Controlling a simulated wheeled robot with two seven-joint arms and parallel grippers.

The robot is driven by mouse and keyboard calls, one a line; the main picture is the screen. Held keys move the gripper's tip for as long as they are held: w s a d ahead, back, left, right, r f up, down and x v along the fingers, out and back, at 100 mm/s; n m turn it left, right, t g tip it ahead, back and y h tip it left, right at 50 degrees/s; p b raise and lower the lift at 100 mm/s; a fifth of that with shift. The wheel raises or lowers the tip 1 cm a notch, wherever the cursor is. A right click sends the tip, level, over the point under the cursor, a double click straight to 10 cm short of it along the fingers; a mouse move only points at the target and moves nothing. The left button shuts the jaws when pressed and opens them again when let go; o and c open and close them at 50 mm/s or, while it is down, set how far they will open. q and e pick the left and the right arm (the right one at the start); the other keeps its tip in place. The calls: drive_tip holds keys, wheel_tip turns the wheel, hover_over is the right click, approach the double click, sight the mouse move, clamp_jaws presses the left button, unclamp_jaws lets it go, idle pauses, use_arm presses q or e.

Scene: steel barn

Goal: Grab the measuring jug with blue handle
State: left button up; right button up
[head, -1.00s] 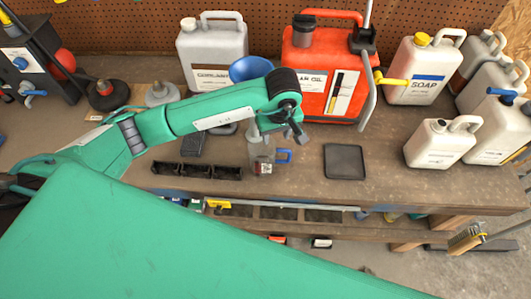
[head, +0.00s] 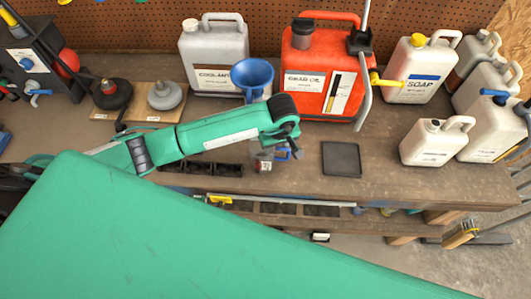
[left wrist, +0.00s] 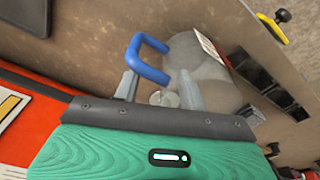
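The measuring jug (head: 264,163) is a small clear vessel with a blue handle (head: 283,154), standing on the workbench near its front edge. My left gripper (head: 292,148) is at the jug, partly covering it from above. In the left wrist view the blue handle (left wrist: 147,58) shows just beyond my left fingertips (left wrist: 158,86), and the translucent jug body (left wrist: 200,62) lies behind and to the right. The fingers are apart, with the handle between or just ahead of them; contact cannot be told. My right gripper is not in view.
A blue funnel (head: 252,75), a white coolant jug (head: 213,55) and a red oil can (head: 318,70) stand behind. A dark square tray (head: 341,159) lies right of the measuring jug. A black divided tray (head: 205,169) lies left. White containers (head: 436,142) stand at the right.

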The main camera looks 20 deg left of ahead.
use_arm(q)
clamp_jaws()
drive_tip(key=shift+r, duration=0.15)
